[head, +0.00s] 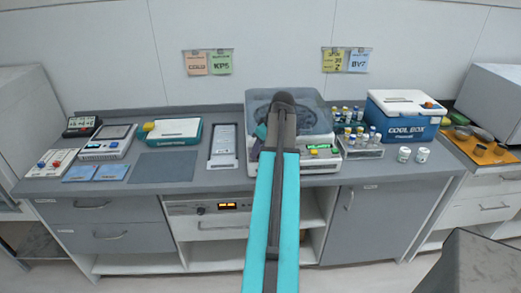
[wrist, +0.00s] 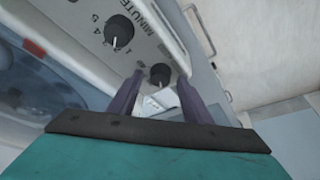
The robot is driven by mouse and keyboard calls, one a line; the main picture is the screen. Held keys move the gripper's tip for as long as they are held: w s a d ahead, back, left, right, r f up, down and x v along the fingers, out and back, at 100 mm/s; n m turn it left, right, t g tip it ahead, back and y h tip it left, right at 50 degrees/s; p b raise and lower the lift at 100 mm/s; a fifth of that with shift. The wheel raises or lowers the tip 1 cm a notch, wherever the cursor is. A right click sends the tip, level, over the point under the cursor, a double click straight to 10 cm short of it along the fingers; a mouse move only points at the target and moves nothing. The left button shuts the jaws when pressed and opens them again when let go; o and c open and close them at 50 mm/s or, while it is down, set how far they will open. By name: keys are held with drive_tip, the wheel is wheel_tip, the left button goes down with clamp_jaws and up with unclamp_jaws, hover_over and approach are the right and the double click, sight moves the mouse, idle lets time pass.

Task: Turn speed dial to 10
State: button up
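The centrifuge (head: 328,160) stands on the counter, with a clear lid and a green display (head: 318,147) on its front panel. In the wrist view its panel (wrist: 140,52) carries two black dials. One dial (wrist: 119,31) has a number scale and the word MINUTE beside it. The other dial (wrist: 160,74) shows between my fingertips; its own scale and label are not readable. My gripper (wrist: 161,77) is open, with a finger on either side of this dial in the picture; I cannot tell whether they touch it. In the head view my arm hides the gripper and dials.
A vial rack (head: 362,151) and two white jars (head: 404,155) stand right of the centrifuge, before a cool box (head: 405,116). A white tray device (head: 223,148) is close on the left. The grey mat (head: 164,167) is bare.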

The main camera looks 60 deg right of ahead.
drive_tip(key=shift+s+r, duration=0.1)
drive_tip(key=d+b+v, duration=0.1)
drive_tip(key=b+v, duration=0.2)
drive_tip(key=v, duration=1)
drive_tip(key=shift+a+r, duration=0.3)
drive_tip(key=shift+a, duration=0.15)
idle(0.6)
